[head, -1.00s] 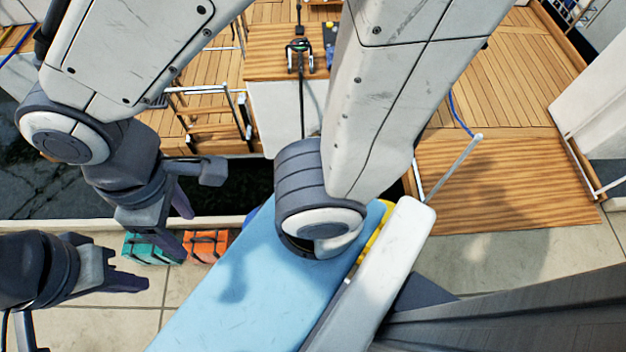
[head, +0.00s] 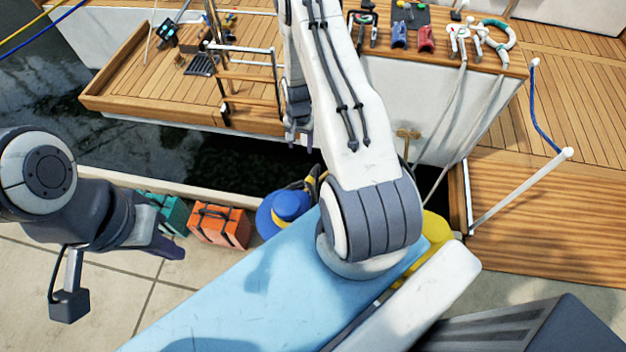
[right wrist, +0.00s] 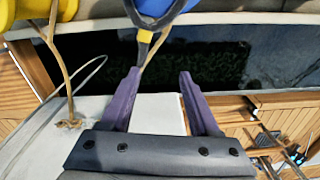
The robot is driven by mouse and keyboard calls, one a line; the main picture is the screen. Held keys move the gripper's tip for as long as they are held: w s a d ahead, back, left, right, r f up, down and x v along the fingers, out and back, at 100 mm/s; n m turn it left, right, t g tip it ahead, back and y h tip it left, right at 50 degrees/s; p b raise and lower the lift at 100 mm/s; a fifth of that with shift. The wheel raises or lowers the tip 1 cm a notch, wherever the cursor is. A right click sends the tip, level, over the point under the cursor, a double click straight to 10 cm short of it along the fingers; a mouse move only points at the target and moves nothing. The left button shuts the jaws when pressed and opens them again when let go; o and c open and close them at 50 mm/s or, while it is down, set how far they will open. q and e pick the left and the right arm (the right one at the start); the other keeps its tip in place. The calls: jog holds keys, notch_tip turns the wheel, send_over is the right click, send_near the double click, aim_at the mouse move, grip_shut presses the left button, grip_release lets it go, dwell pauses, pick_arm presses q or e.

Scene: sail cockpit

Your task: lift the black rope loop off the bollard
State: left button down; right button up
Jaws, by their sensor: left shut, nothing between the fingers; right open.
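A blue bollard (head: 291,205) with a yellow band stands at the quay edge in the head view, partly behind my right arm. It also shows at the top of the right wrist view (right wrist: 160,8). My left gripper (head: 176,250) is shut and empty over the quay.
A yellow bollard (head: 437,228) stands to the right; a tan rope (right wrist: 58,55) runs near it to a cleat (right wrist: 68,122). Teal (head: 168,212) and orange (head: 220,226) cases stand left of the blue bollard. The wooden boat deck (head: 150,80) lies across dark water.

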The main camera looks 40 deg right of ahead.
jog(key=m+b, duration=0.1)
jog(key=m, duration=0.1)
send_near(313, 171)
notch_tip(313, 171, down, 10)
jog(key=b, duration=0.7)
jog(key=shift+b, duration=0.35)
pick_arm(q)
notch_tip(313, 171, down, 10)
jog(key=shift+r, duration=0.25)
pick_arm(e)
jog(key=shift+r, duration=0.1)
grip_shut()
pick_arm(q)
jog(key=shift+r, duration=0.15)
pick_arm(e)
jog(key=shift+r, duration=0.15)
